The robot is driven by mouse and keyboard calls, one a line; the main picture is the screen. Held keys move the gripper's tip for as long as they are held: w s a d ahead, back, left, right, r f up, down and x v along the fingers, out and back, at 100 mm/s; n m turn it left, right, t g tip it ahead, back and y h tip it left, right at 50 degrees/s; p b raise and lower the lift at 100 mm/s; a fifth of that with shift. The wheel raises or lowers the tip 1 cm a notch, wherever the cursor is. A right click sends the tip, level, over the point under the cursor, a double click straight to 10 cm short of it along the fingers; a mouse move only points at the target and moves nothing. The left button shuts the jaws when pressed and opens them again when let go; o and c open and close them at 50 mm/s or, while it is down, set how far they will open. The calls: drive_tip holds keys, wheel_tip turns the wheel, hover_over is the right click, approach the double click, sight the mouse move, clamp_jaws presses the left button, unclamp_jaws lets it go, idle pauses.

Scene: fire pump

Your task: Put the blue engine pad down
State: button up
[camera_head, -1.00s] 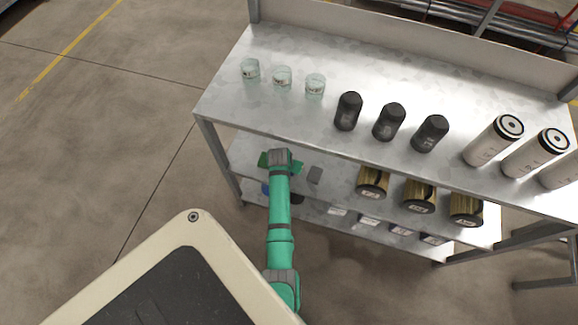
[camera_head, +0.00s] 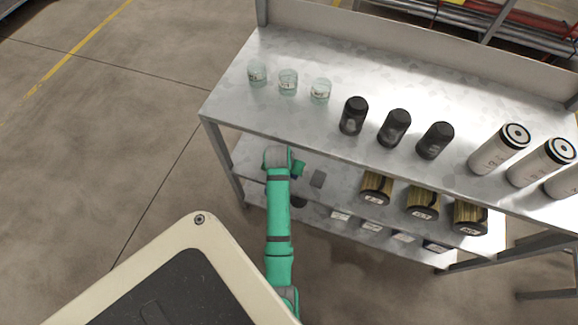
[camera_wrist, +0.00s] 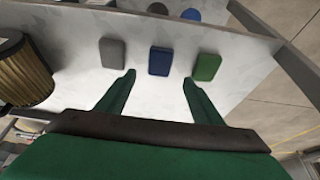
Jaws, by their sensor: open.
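The blue engine pad (camera_wrist: 160,61) lies flat on the metal middle shelf (camera_wrist: 236,50) in the wrist view, between a grey pad (camera_wrist: 113,52) and a green pad (camera_wrist: 207,67). My gripper (camera_wrist: 159,79) is open and empty. Its two fingers are spread wide and point toward the blue pad, with the pad just beyond the gap between the fingertips. I cannot tell the height of the fingers above the shelf.
The upper shelf (camera_head: 325,125) overhangs the pads. It carries glass jars (camera_head: 288,82), black cylinders (camera_head: 397,127) and white canisters (camera_head: 500,149). Gold filters (camera_head: 376,187) stand on the middle shelf to the right. A shelf post (camera_head: 222,165) stands at the left. Boxes (camera_head: 370,224) sit below.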

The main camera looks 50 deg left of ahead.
drive_tip(key=shift+v, duration=1.25)
drive_tip(key=s+d+f+m+t+y, duration=0.1)
drive_tip(key=s+d+m+t, duration=0.2)
drive_tip(key=d, duration=0.9)
drive_tip(key=s+d+t+y, duration=0.15)
drive_tip(key=s+d, duration=0.35)
drive_tip(key=d, duration=0.6)
drive_tip(key=s+d+r+m+t+h, duration=0.1)
drive_tip(key=s+d+r+t+h, duration=0.1)
drive_tip(key=s+d+r, duration=0.4)
drive_tip(key=s+d+r+m+t+h, duration=0.1)
drive_tip(key=s+d+r+t, duration=0.4)
drive_tip(key=r, duration=0.9)
drive_tip(key=s+d+h, duration=0.1)
drive_tip(key=s+d, duration=0.1)
drive_tip(key=d, duration=0.2)
drive_tip(key=shift+d+r+m+h, duration=0.25)
drive_tip(key=shift+r+m+h, duration=0.05)
drive_tip(key=shift+m+h, duration=0.1)
